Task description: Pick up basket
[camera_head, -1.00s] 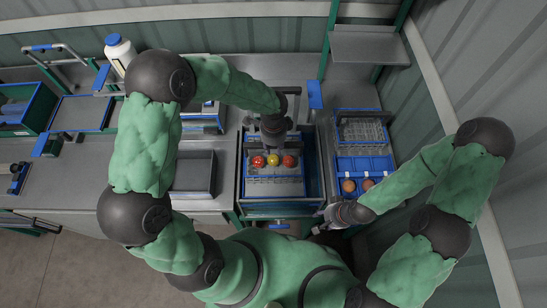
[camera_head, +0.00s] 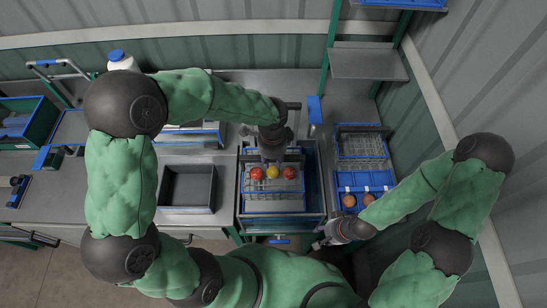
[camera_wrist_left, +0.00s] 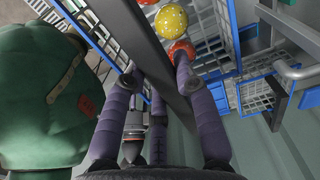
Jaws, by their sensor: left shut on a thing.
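The basket (camera_head: 273,192) has wire walls and stands in the middle of the head view, inside a blue-edged bay. Two red tomatoes (camera_head: 289,173) and a yellow one (camera_head: 272,172) lie in a row at it. My left gripper (camera_head: 272,156) is above its far part, pointing down. In the left wrist view, its fingers (camera_wrist_left: 156,80) close on a dark bar (camera_wrist_left: 165,75), which seems to be the basket's handle. Whether the basket is clear of its support cannot be told. My right gripper (camera_head: 330,238) is low at the right, apart from the basket; its fingers are too small to judge.
A grey tray (camera_head: 187,208) stands left of the basket. A blue-divided crate (camera_head: 365,182) with two orange-brown round items stands to the right. A grey shelf (camera_head: 365,62) is at the back. Close walls of the bay surround the basket.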

